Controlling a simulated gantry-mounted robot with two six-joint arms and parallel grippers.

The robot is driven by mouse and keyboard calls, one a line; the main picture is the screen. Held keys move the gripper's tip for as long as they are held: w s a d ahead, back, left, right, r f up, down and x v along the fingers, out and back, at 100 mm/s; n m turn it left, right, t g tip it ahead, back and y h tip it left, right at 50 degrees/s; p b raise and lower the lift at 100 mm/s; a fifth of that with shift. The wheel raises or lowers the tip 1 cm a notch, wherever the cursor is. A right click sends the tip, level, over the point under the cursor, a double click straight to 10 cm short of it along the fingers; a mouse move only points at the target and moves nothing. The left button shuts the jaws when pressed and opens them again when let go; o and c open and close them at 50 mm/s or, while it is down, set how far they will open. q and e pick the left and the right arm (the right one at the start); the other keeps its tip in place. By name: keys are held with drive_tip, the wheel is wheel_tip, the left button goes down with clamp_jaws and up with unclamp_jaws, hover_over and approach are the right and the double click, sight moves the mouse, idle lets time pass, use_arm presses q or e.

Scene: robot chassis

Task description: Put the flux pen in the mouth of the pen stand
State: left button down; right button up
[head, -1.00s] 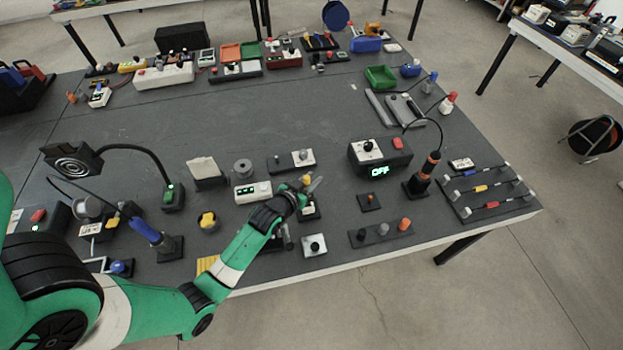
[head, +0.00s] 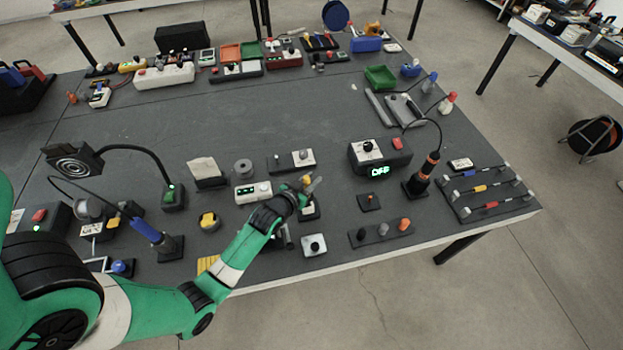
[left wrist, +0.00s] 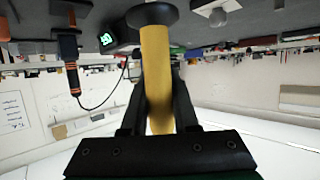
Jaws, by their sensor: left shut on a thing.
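My left gripper (head: 308,187) is over the near middle of the table. In the left wrist view its two dark fingers stand on either side of a yellow cylinder (left wrist: 157,75), and it is shut on it. I take this to be the flux pen. A wide black round part (left wrist: 152,15) is at the cylinder's table-side end; I cannot tell whether it belongs to the pen or to something below. In the head view a small yellow bit (head: 305,179) shows at the fingertips. I cannot make out the pen stand for sure. My right gripper is not in view.
Close by are a white box with green lights (head: 253,193), a small plate with a knob (head: 314,245) and a dark strip with several pegs (head: 381,234). An "OFF" display unit (head: 380,156) and an orange-black iron in a holder (head: 424,174) stand right. The table's middle (head: 270,120) is clear.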

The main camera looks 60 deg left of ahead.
use_arm(q)
drive_tip(key=shift+f+b, duration=1.7)
drive_tip(key=shift+f, duration=0.4)
drive_tip(key=c, duration=0.6)
unclamp_jaws()
drive_tip(key=shift+r, duration=0.1)
drive_tip(key=p+v, duration=0.3)
drive_tip(key=v, duration=0.8)
drive_tip(key=shift+s, duration=0.25)
drive_tip(key=shift+d, duration=0.15)
wheel_tip(320, 180, up, 10)
drive_tip(key=p, duration=1)
drive_tip(key=shift+p, duration=0.3)
